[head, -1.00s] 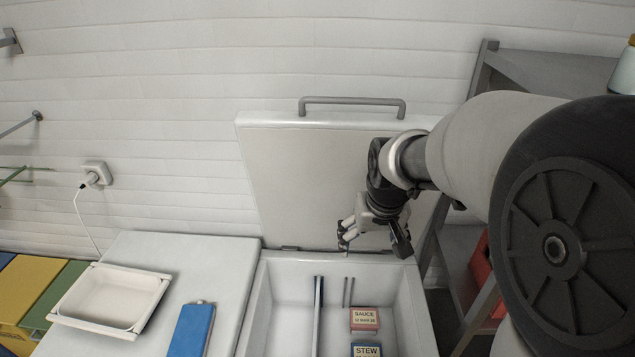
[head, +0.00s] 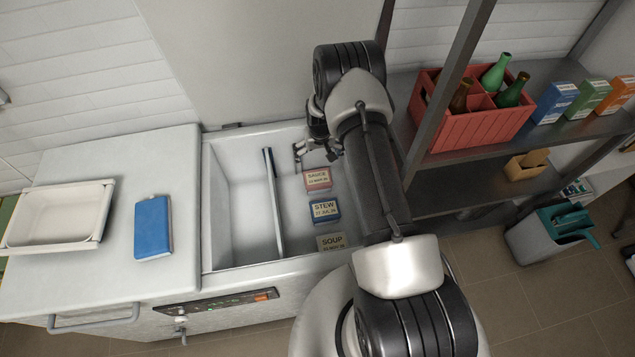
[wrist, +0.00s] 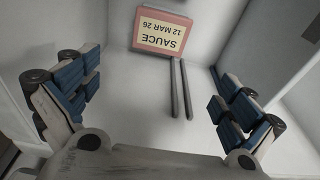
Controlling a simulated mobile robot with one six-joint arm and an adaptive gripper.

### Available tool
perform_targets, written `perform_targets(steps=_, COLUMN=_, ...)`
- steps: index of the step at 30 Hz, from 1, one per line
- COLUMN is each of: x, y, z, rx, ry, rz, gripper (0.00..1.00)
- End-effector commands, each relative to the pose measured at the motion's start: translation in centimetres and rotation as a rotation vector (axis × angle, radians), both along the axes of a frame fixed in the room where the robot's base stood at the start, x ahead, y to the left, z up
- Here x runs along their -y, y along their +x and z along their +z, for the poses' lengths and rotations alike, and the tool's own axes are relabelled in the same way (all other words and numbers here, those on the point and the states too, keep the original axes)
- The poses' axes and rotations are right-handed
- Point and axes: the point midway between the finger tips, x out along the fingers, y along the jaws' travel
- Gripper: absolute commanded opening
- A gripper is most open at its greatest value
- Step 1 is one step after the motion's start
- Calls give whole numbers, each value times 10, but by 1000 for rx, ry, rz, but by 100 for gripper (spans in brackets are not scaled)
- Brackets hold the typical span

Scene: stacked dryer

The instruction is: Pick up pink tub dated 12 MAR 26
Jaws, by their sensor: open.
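The pink tub (head: 317,179) labelled SAUCE, 12 MAR 26, sits on the floor of the right-hand compartment of the open chest, near its back. It also shows upside down at the top of the wrist view (wrist: 161,33). My gripper (head: 318,149) is over the back of that compartment, just behind the tub. In the wrist view, its blue-padded fingers (wrist: 152,98) are wide apart with nothing between them but the compartment floor and two thin grey bars (wrist: 181,88). The tub lies beyond the fingertips and is not touched.
A blue STEW tub (head: 324,210) and a pale SOUP tub (head: 331,242) stand in a row in front. A divider (head: 273,200) splits the chest (head: 208,215). A white tray (head: 60,215) and blue pack (head: 153,228) lie on the left counter; a shelf with a red crate (head: 470,133) stands right.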

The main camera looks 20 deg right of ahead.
Motion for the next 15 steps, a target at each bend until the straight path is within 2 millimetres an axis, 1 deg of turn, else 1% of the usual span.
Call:
perform_targets(steps=1, x=0, y=1, z=-16, rx=-3, ry=1, rz=0, gripper=100)
perform_targets(steps=9, x=2, y=9, z=-74, rx=-2, ry=0, rz=0, gripper=100)
perform_targets(steps=12, x=2, y=11, z=-89, rx=-1, ry=0, rz=0, gripper=100)
perform_targets(steps=15, x=2, y=13, z=-97, rx=-1, ry=0, rz=0, gripper=100)
